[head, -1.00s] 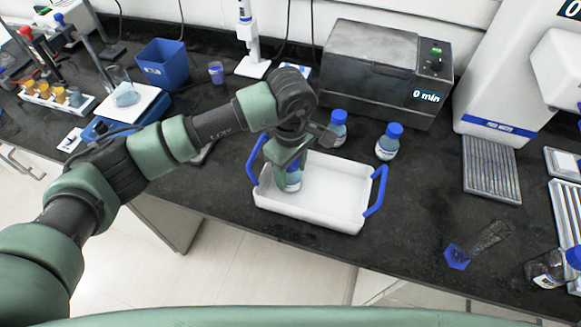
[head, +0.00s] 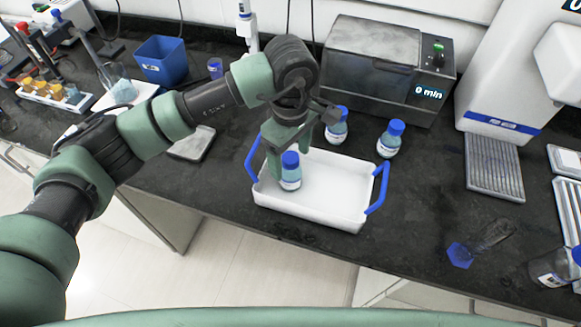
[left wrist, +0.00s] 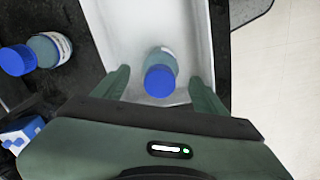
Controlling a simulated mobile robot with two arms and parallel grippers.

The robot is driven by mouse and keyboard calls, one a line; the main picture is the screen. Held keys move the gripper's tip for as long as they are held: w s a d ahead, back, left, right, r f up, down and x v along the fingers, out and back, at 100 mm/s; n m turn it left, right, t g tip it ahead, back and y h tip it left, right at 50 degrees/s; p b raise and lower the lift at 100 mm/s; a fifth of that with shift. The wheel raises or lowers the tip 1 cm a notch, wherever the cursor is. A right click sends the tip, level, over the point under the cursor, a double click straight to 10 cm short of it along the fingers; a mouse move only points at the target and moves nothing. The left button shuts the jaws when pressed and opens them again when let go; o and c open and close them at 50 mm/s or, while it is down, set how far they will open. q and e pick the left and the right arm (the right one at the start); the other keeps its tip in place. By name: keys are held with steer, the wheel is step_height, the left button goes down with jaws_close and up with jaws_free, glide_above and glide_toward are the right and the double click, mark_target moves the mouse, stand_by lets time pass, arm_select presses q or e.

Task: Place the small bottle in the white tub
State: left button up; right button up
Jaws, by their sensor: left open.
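A small bottle (head: 290,172) with a blue cap stands upright in the white tub (head: 335,213), near its left end. The tub is a shallow tray with blue handles. My left gripper (head: 291,148) is open just above and behind this bottle. In the left wrist view the bottle (left wrist: 160,75) is between the spread fingers of the gripper (left wrist: 162,90), with gaps on both sides. Two more blue-capped bottles stand on the bench behind the tub, one in the middle (head: 337,125) and one to the right (head: 390,139). My right gripper is not in view.
A grey heating box (head: 385,70) stands behind the tub. A blue bin (head: 163,60) is at the back left. A glass cylinder with a blue base (head: 460,256) lies to the right of the tub. The dark bench (head: 425,205) is clear between tub and cylinder.

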arm_select(q)
step_height(320, 180, up, 6)
steer(key=shift+r+b, duration=0.2)
steer(key=shift+b, duration=0.75)
steer(key=shift+r, duration=0.7)
